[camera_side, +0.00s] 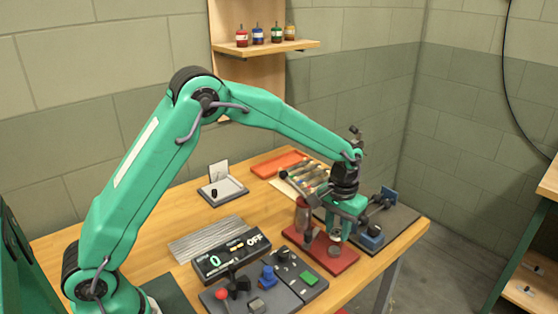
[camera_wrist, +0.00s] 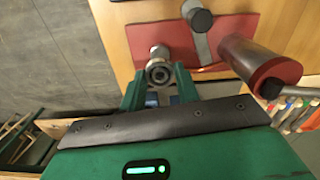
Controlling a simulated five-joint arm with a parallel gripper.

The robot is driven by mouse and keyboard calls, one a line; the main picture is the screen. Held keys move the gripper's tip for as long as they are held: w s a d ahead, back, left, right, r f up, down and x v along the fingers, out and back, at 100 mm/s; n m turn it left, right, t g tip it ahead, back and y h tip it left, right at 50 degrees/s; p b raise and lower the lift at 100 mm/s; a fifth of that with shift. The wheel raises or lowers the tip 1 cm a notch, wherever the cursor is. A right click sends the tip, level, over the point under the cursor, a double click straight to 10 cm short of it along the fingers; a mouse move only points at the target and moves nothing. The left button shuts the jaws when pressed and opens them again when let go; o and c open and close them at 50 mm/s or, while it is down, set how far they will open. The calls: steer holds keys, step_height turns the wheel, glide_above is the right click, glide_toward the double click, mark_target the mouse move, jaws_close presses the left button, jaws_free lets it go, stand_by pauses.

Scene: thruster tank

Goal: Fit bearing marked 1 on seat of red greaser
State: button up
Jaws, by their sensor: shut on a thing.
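The red greaser has a red base plate (camera_side: 325,256) near the table's right front edge, with a dark red cylinder (camera_side: 302,220) standing at its left. In the wrist view the red plate (camera_wrist: 240,24) and the cylinder (camera_wrist: 262,66) also show. My gripper (camera_side: 337,226) is over the plate's right part, shut on a small silver ring-like bearing (camera_wrist: 158,72). Its number cannot be read. A small metal post (camera_wrist: 158,51), which looks like the seat, shows just beyond the bearing. I cannot tell whether the two touch.
A dark mat with a blue fixture (camera_side: 371,238) lies right of the greaser. A control panel (camera_side: 265,290) and a counter display (camera_side: 232,256) stand in front and left. Several tools (camera_side: 305,178) lie behind the arm. Bare table shows at left.

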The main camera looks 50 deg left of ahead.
steer(key=shift+f, duration=2.1)
steer(key=o, duration=1.1)
steer(key=shift+c, duration=0.2)
steer(key=shift+r, duration=0.1)
step_height(320, 180, up, 7)
steer(key=shift+r, duration=0.3)
